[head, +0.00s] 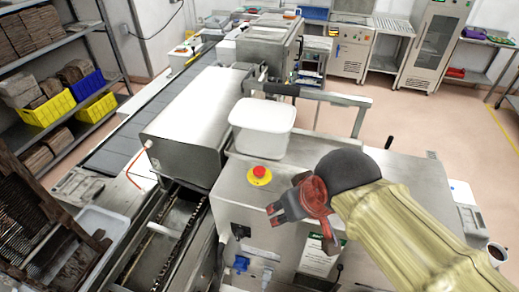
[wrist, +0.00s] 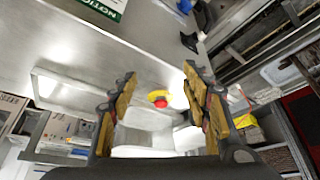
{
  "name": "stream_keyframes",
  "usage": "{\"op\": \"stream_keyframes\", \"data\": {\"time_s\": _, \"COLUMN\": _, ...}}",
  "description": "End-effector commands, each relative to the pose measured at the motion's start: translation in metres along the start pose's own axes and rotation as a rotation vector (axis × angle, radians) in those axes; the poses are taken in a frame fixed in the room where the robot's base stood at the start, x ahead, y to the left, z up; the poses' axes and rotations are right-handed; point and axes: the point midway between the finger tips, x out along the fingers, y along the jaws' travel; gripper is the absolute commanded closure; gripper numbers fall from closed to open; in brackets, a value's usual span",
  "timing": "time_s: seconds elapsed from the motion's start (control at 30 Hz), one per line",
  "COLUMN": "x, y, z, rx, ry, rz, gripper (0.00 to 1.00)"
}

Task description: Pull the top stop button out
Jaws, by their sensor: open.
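The top stop button (head: 259,171) is a red mushroom head on a round yellow base. It stands on the flat steel top of the machine cabinet (head: 225,190). In the wrist view the stop button (wrist: 162,102) shows between my two fingers, beyond their tips. My gripper (head: 274,209) is in the head view just below and right of the button, apart from it. In the wrist view my gripper (wrist: 160,72) has its fingers spread wide with nothing between them. The head view does not clearly show the gap between the fingers.
A white plastic tub (head: 262,128) stands behind the button. A steel hood (head: 185,125) over the conveyor is to the left, and a steel rail (head: 330,98) runs behind. A green-headed notice (head: 318,255) and blue connectors (head: 240,263) are on the cabinet front.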

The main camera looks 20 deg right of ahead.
Motion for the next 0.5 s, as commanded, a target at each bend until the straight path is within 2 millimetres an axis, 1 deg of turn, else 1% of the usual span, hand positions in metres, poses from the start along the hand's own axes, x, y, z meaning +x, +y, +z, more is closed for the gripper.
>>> {"op": "stream_keyframes", "data": {"time_s": 0.03, "x": -0.017, "y": 0.000, "z": -0.014, "rx": -0.007, "ry": -0.014, "rz": 0.000, "gripper": 0.52}}
{"op": "stream_keyframes", "data": {"time_s": 0.13, "x": -0.031, "y": 0.001, "z": -0.036, "rx": -0.029, "ry": -0.044, "rz": -0.002, "gripper": 0.52}}
{"op": "stream_keyframes", "data": {"time_s": 0.2, "x": -0.036, "y": 0.002, "z": -0.058, "rx": -0.055, "ry": -0.083, "rz": -0.004, "gripper": 0.52}}
{"op": "stream_keyframes", "data": {"time_s": 0.27, "x": -0.032, "y": 0.002, "z": -0.072, "rx": -0.078, "ry": -0.116, "rz": -0.007, "gripper": 0.52}}
{"op": "stream_keyframes", "data": {"time_s": 0.37, "x": -0.019, "y": 0.003, "z": -0.095, "rx": -0.119, "ry": -0.172, "rz": -0.014, "gripper": 0.52}}
{"op": "stream_keyframes", "data": {"time_s": 0.47, "x": 0.000, "y": 0.003, "z": -0.119, "rx": -0.161, "ry": -0.234, "rz": -0.025, "gripper": 0.52}}
{"op": "stream_keyframes", "data": {"time_s": 0.5, "x": 0.009, "y": 0.004, "z": -0.128, "rx": -0.181, "ry": -0.260, "rz": -0.030, "gripper": 0.52}}
